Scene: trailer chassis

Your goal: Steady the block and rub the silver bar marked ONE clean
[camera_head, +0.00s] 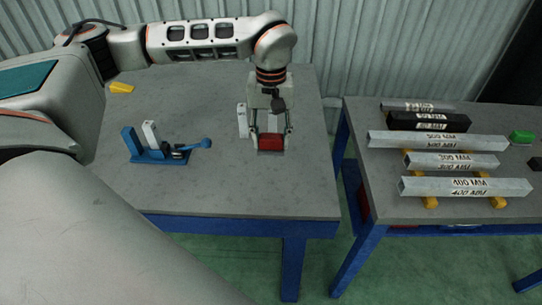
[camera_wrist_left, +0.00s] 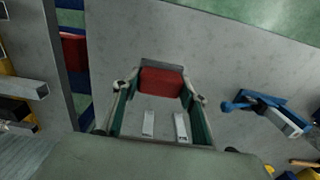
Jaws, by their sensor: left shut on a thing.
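My left gripper (camera_head: 270,138) reaches down onto the left table and is shut on a red block (camera_head: 271,141), with one finger at each side of it. The block shows between the fingertips in the left wrist view (camera_wrist_left: 161,82). A short silver bar (camera_head: 242,121) stands upright just left of the gripper in the head view. Two short silver bars (camera_wrist_left: 148,124) (camera_wrist_left: 181,127) show near the gripper in the left wrist view. No marking ONE is readable on them. My right gripper is not in view.
A blue clamp fixture (camera_head: 160,156) holding an upright silver piece stands on the left table (camera_head: 230,190). A yellow piece (camera_head: 121,88) lies at the back left. Across a gap, the right table (camera_head: 385,205) carries labelled bars (camera_head: 465,187) and a green item (camera_head: 521,137).

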